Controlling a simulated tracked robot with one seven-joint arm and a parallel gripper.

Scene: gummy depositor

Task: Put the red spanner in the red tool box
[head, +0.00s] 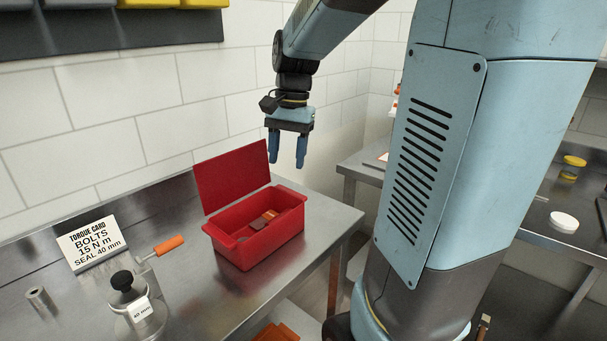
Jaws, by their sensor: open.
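The red tool box (270,241) stands on the steel bench with its lid (231,178) raised at the back. Inside it lie a few small things, brownish and orange; I cannot tell whether one is the red spanner. My gripper (287,163) is open and empty, with its blue fingers pointing down. It hangs above the box's back right side, apart from it. No red spanner can be made out elsewhere in view.
A torque card (91,244) stands at the left of the steel bench (185,293). A device with a black knob (123,281) and an orange-handled tool (168,246) are left of the box. Another bench (358,170) holds a white lid (563,221) and a yellow-capped jar (572,167).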

